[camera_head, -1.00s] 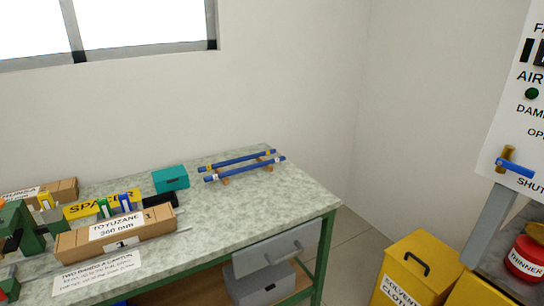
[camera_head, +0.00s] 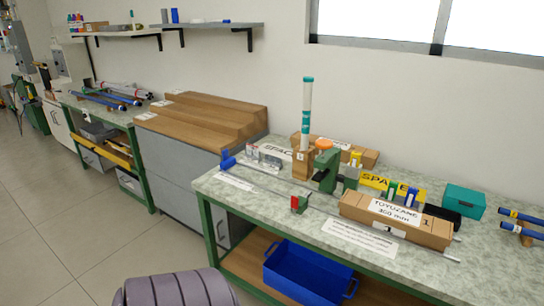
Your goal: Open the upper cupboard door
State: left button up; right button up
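A grey cabinet (camera_head: 178,160) with a stepped wooden top stands between the two workbenches. Neither of my grippers is in view.
A green-framed workbench (camera_head: 238,204) on the right carries cartons, a green fixture (camera_head: 326,172) and rods. A blue crate (camera_head: 303,272) sits below it. Two wall shelves (camera_head: 217,25) hang above. The tiled floor (camera_head: 40,220) at left is clear. A ribbed grey object (camera_head: 178,290) is at the bottom edge.

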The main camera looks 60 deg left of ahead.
aim_at(180, 162)
jog(key=u, duration=2.75)
jog(key=i+z, duration=0.1)
jog(key=i, duration=0.45)
jog(key=i+j+z, duration=0.15)
jog(key=i, duration=0.4)
